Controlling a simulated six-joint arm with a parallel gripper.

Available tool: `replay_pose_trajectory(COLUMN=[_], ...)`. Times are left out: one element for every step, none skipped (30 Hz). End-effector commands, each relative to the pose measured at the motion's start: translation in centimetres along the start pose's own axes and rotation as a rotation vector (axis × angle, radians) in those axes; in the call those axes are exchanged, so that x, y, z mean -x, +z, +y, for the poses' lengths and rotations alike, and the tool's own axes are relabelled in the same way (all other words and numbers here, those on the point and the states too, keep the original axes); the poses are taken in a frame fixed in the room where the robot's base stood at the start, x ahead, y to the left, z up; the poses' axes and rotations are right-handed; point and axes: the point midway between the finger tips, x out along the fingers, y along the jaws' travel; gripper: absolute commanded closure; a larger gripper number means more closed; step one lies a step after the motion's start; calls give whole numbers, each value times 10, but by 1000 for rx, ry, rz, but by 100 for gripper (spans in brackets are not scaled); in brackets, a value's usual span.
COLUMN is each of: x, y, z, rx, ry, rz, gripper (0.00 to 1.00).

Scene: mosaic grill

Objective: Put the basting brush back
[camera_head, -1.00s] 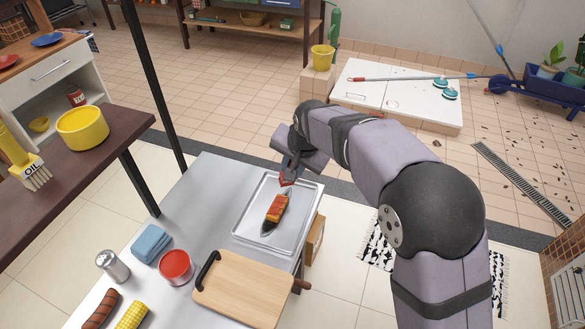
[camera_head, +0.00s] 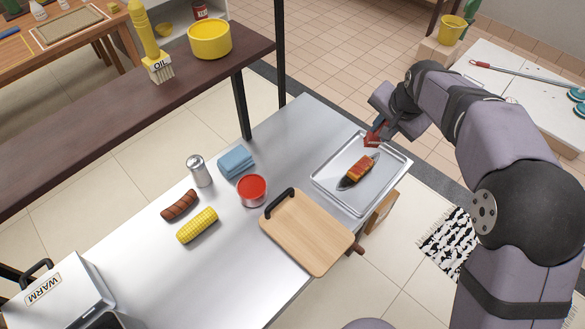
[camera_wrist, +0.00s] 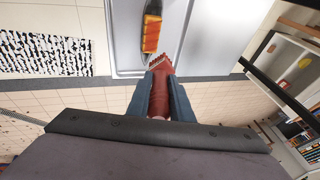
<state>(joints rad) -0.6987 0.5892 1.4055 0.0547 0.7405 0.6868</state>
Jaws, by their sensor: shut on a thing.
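My gripper (camera_head: 377,135) is shut on a red basting brush (camera_head: 373,140), and holds it above the far edge of the metal tray (camera_head: 325,184). In the wrist view, the brush (camera_wrist: 163,82) sits between the two dark fingers, its jagged head pointing toward the tray (camera_wrist: 128,40). On the tray lies an orange-brown piece of food (camera_head: 363,168) on a dark, flat thing; it also shows in the wrist view (camera_wrist: 151,35). A red-filled round pot (camera_head: 252,189) stands on the metal table, left of the tray.
A wooden board (camera_head: 310,235) with a black handle lies in front of the tray. A yellow OIL container (camera_head: 155,62) and yellow pot (camera_head: 210,39) stand on the dark shelf (camera_head: 90,110).

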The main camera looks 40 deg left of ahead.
Motion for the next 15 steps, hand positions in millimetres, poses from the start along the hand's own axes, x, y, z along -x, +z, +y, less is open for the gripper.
replay_pose_trajectory(x=[-1,-1,-3,-4,-5,-6,-7,-8,-9,-10,-11,-12,-12,-12,-13], y=[3,6,10,14,18,24,29,34,42,48,54,63,69,76,84], z=[-11,-17,-26,-34,-41,-52,-59,-67,-77,-85,-92,-101,-108,-114,-122], rx=[40,68,109,143,178,231,270,312,369,412,454,512,554,597,652], ry=[-3,-4,-4,-5,-6,-7,-6,-6,-6,-6,-5,-5,-4,-4,-4], rz=[-15,-27,-43,-56,-69,-88,-103,-117,-134,-148,-161,-177,-188,-199,-212], gripper=[100,100,100,100,100,100,100,100,100,100,100,100,100,100,100])
